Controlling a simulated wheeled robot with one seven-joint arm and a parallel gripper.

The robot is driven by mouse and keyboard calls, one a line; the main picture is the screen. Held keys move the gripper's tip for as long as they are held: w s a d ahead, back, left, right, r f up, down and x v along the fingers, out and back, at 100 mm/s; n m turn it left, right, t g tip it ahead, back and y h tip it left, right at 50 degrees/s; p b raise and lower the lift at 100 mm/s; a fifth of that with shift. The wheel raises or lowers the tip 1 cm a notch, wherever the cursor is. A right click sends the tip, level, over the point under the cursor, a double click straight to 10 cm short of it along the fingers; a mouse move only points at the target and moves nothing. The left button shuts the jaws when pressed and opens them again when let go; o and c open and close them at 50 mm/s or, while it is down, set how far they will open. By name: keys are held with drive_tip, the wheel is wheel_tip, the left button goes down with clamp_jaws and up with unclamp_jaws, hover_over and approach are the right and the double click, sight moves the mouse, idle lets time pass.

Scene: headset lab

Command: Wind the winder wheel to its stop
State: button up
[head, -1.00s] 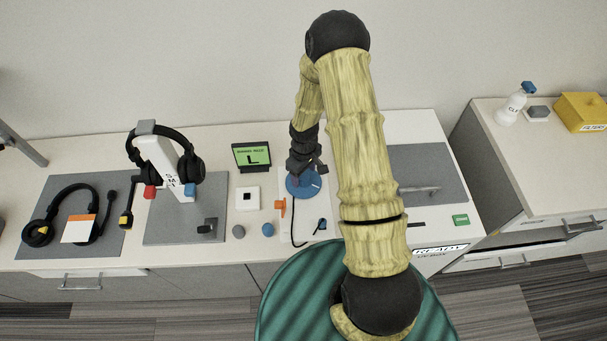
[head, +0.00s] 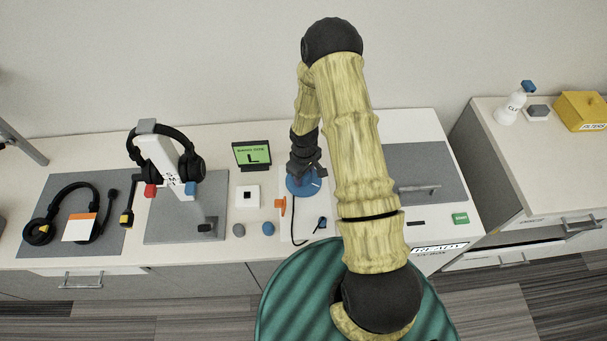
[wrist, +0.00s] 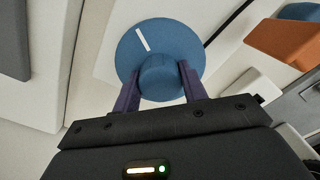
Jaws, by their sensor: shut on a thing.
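The winder wheel is a blue disc (head: 301,186) with a white line and a round blue hub, lying flat on a white board on the bench. In the wrist view the wheel (wrist: 135,50) fills the upper middle, its white line pointing up and left of the hub. My gripper (wrist: 160,82) has its two dark purple fingers on either side of the hub and is shut on it. In the head view my gripper (head: 303,172) comes down on the wheel from above and hides its far part.
An orange piece (head: 280,205) and a black cable (head: 293,230) are beside the wheel. A small screen (head: 252,155) showing L stands behind it to the left. A headset on a white stand (head: 165,165) is further left. A grey-lidded box (head: 425,175) is to the right.

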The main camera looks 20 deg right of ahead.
drive_tip(key=shift+m, duration=0.3)
drive_tip(key=m+b, duration=0.3)
drive_tip(key=m, duration=0.2)
drive_tip(key=shift+f+m, duration=0.1)
drive_tip(key=shift+m, duration=0.3)
drive_tip(key=m+b, duration=0.1)
drive_tip(key=m, duration=0.2)
drive_tip(key=shift+m, duration=0.3)
drive_tip(key=m+b, duration=0.1)
drive_tip(key=m, duration=0.2)
drive_tip(key=shift+a+m, duration=0.1)
drive_tip(key=shift+m, duration=0.2)
drive_tip(key=m, duration=0.4)
drive_tip(key=shift+m, duration=0.3)
drive_tip(key=m, duration=0.3)
drive_tip(key=shift+w+a, duration=0.1)
drive_tip(key=shift+m, duration=0.4)
drive_tip(key=o, duration=1)
drive_tip(key=shift+c, duration=0.2)
